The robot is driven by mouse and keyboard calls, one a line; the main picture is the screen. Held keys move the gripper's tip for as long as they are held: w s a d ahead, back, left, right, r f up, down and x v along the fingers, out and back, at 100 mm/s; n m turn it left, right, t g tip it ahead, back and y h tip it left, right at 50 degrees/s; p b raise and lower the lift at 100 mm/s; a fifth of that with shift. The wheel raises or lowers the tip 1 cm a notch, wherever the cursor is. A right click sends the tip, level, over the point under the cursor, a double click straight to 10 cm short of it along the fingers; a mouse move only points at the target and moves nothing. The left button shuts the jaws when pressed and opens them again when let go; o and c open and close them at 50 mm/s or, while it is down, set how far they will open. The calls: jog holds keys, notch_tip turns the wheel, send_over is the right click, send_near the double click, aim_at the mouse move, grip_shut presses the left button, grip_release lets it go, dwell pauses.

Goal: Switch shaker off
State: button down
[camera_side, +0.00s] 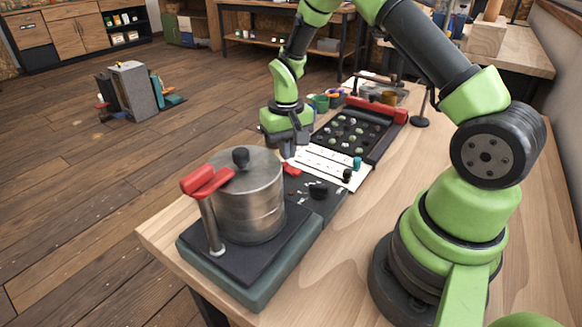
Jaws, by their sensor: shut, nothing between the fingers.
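The shaker (247,197) is a stack of round metal sieves with a black lid knob, upright on a dark green-grey base (247,277) at the front of the table. A post with a red clamp handle (206,181) stands at its left. A small red part (291,169), perhaps a switch, shows just behind the sieves on a dark panel (318,194). My gripper (289,150) points down just above and behind this red part. Its fingers are shut and empty. I cannot tell whether they touch anything; the sieve stack partly hides the area.
Beside the dark panel lies a white sheet (325,168) with small dark and teal pieces. Behind it is a black tray (374,150) with several round items and a red bar (376,109). Coloured cups (321,103) stand further back.

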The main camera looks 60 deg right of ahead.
jog(key=shift+f, duration=1.2)
dwell(0.4)
jog(key=shift+r, duration=3.55)
notch_tip(320, 180, up, 10)
jog(key=f+t, duration=0.1)
jog(key=t, duration=0.1)
send_over(287, 165)
jog(key=s+a, duration=0.2)
jog(key=a, duration=0.2)
jog(key=s+a+r+n+t+y, duration=0.1)
jog(key=s+a+r, duration=0.3)
jog(key=s, duration=0.4)
jog(key=s+a+r+n+t+y, duration=0.1)
jog(key=s+a+r+t, duration=0.2)
jog(key=s+r, duration=0.3)
jog(key=shift+s+a+r+t, duration=0.2)
jog(key=shift+s+a+t, duration=0.3)
jog(key=shift+s, duration=0.9)
jog(key=shift+d, duration=0.15)
